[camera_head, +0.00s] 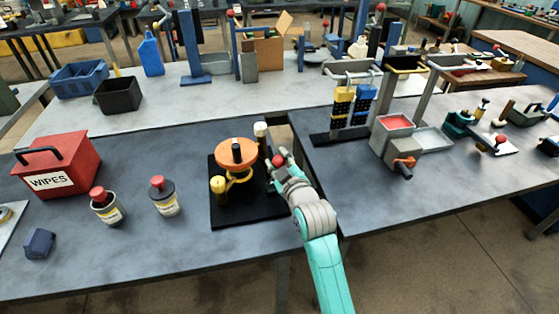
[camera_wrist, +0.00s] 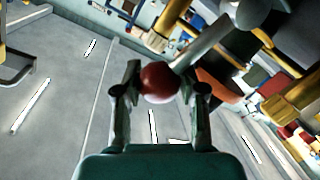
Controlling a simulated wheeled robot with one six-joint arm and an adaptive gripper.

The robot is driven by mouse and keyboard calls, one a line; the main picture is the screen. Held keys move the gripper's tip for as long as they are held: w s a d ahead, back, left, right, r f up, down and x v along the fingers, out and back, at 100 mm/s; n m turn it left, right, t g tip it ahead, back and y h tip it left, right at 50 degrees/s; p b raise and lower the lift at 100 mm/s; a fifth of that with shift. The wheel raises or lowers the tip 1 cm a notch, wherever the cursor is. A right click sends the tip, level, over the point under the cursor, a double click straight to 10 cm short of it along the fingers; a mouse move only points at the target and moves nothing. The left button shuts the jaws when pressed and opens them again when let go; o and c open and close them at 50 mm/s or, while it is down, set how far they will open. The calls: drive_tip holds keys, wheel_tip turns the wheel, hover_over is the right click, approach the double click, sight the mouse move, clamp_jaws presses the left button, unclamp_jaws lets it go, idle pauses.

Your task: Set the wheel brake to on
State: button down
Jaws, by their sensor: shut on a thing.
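An orange handwheel (camera_head: 236,152) with a dark hub stands on a black base plate (camera_head: 228,214) on the grey bench. A red ball knob (camera_head: 278,160) is at its right side. In the wrist view the red ball (camera_wrist: 159,82) is at the end of a grey lever (camera_wrist: 203,48) that runs up and to the right. My gripper (camera_head: 279,168) reaches in from the front right. Its two fingers are shut on the red ball, one on each side. Where the lever meets the wheel stand is hard to make out, and no brake marking is readable.
A yellow-brown knob (camera_head: 218,184) and a cream-topped post (camera_head: 261,134) stand beside the wheel. A black rack (camera_head: 337,138) stands to the right.

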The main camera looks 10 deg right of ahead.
drive_tip(key=shift+f, duration=0.2)
drive_tip(key=c, duration=0.7)
unclamp_jaws()
drive_tip(key=shift+r, duration=0.1)
drive_tip(key=shift+s, duration=0.15)
drive_tip(key=s, duration=0.4)
drive_tip(key=s+d+r, duration=0.1)
drive_tip(key=s, duration=0.6)
drive_tip(key=shift+s+d+r, duration=0.2)
drive_tip(key=shift+s, duration=0.1)
